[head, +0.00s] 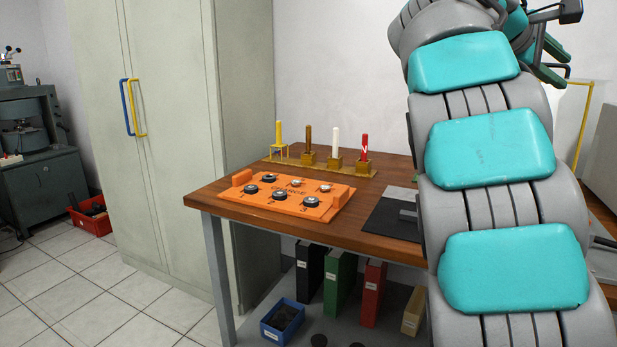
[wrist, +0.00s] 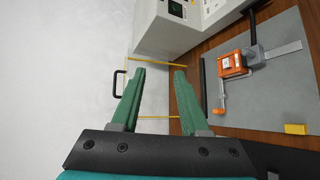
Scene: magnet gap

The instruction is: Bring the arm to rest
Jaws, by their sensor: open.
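My arm rises in front of the table on the right of the head view, with grey links and teal pads. My gripper (head: 556,58) shows only partly at the top right, above the table. In the wrist view my gripper (wrist: 158,85) has two green fingers spread apart, with nothing between them. Beyond the fingers are a pale wall and a yellow frame with a black handle (wrist: 119,84).
The wooden table (head: 232,197) holds an orange panel with several round pieces (head: 290,212) and a rack of coloured posts (head: 340,170). An orange clamp-like device (wrist: 233,64) lies on a grey mat (wrist: 262,98). A tall cabinet (head: 170,120) stands left.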

